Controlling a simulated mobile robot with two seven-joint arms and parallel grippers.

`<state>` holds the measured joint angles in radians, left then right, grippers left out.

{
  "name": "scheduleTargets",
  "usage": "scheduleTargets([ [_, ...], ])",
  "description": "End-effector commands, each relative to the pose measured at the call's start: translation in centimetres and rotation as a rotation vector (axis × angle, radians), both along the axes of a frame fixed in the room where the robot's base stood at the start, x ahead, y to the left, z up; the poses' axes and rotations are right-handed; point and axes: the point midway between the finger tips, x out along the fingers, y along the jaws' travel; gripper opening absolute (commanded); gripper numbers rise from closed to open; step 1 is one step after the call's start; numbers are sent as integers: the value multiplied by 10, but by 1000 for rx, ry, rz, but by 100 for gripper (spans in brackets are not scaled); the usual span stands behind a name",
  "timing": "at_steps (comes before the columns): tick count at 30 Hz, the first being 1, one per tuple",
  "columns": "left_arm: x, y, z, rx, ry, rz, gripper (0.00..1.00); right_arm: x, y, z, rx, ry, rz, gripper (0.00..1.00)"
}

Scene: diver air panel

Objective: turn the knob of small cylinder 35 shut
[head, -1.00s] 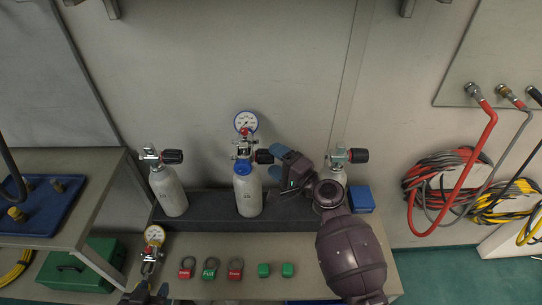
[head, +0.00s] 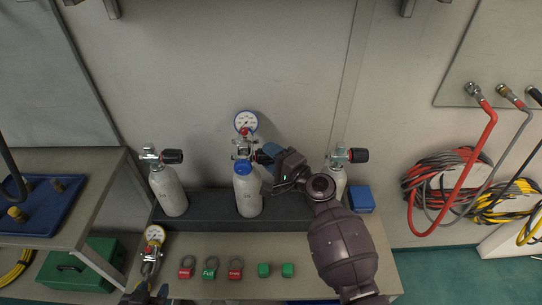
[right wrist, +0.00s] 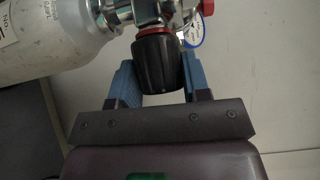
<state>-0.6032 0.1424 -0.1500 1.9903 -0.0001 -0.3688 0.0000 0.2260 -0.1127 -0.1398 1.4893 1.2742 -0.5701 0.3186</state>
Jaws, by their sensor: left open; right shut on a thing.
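The middle small cylinder (head: 248,194) stands upright in the dark rack. It has a blue collar and a number too small to read surely. A gauge (head: 246,122) with a blue rim is fitted at its valve. Its black knob (right wrist: 157,60) points right, between the blue fingers of my right gripper (head: 268,153). The right wrist view shows my right gripper (right wrist: 160,85) shut on this knob, a finger on each side.
Another cylinder (head: 169,191) with a black knob stands left. A third (head: 339,180) stands right, partly behind my right arm. Hoses (head: 440,190) hang right.

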Motion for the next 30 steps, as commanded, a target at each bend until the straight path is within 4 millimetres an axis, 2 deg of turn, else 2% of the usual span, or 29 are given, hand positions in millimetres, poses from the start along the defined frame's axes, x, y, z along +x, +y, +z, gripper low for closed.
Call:
scheduleTargets([
  [6, 3, 0, 22, 0, -12, 0, 43, 1, 0, 6, -1, 49, 1, 20],
  [12, 6, 0, 38, 0, -24, 0, 43, 0, 0, 4, 1, 102, 1, 20],
  [23, 8, 0, 39, 0, -27, -1, 43, 0, 0, 0, 4, 115, 0, 20],
  [24, 8, 0, 39, 0, -27, -1, 43, 0, 0, 0, 4, 115, 0, 45],
  [29, 7, 0, 38, 0, -25, -1, 43, 0, 0, 0, 3, 115, 0, 69],
  [30, 7, 0, 38, 0, -24, -1, 43, 0, 0, 0, 3, 115, 0, 69],
])
